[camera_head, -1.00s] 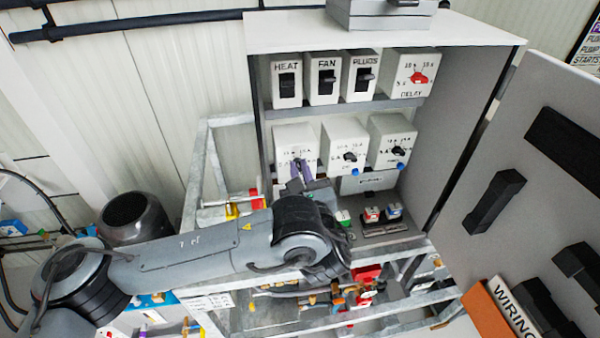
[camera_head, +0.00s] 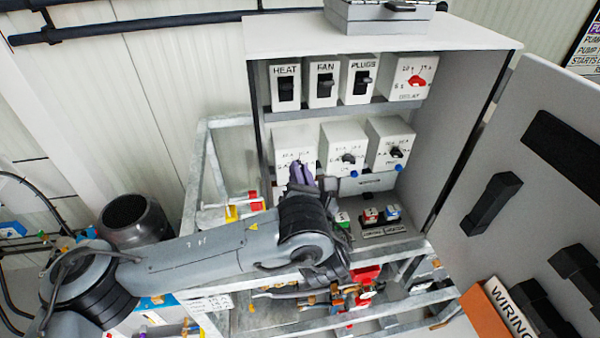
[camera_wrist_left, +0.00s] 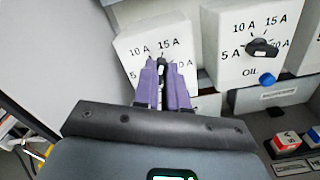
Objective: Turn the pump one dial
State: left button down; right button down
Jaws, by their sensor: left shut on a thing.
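A row of three white dial boxes stands on the cabinet's lower level. The left dial box (camera_head: 292,140) has a black dial knob (camera_wrist_left: 161,64) with 10 A and 15 A marks; its name label is hidden by my gripper. My left gripper (camera_head: 301,174), with purple fingers, is in front of this box. In the left wrist view its fingers (camera_wrist_left: 163,88) are shut on the black knob, which is mostly hidden between them. The middle dial box (camera_head: 345,148) reads OIL in the wrist view. The right dial box (camera_head: 389,143) has a similar black knob. My right gripper is not in view.
HEAT (camera_head: 284,83), FAN and PLUGS switches and a DELAY box (camera_head: 403,78) with a red knob sit on the shelf above. The open cabinet door (camera_head: 520,180) is at the right. Red and blue buttons (camera_head: 381,215) stand below the dials.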

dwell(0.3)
pick_arm(q)
jog(key=c, duration=1.2)
grip_release()
jog(key=s, duration=0.3)
jog(key=s+d, duration=0.1)
jog(key=s, duration=0.3)
jog(key=s+d+p, duration=0.1)
jog(key=s, duration=0.2)
jog(key=shift+s, duration=0.25)
jog(key=shift+f, duration=0.15)
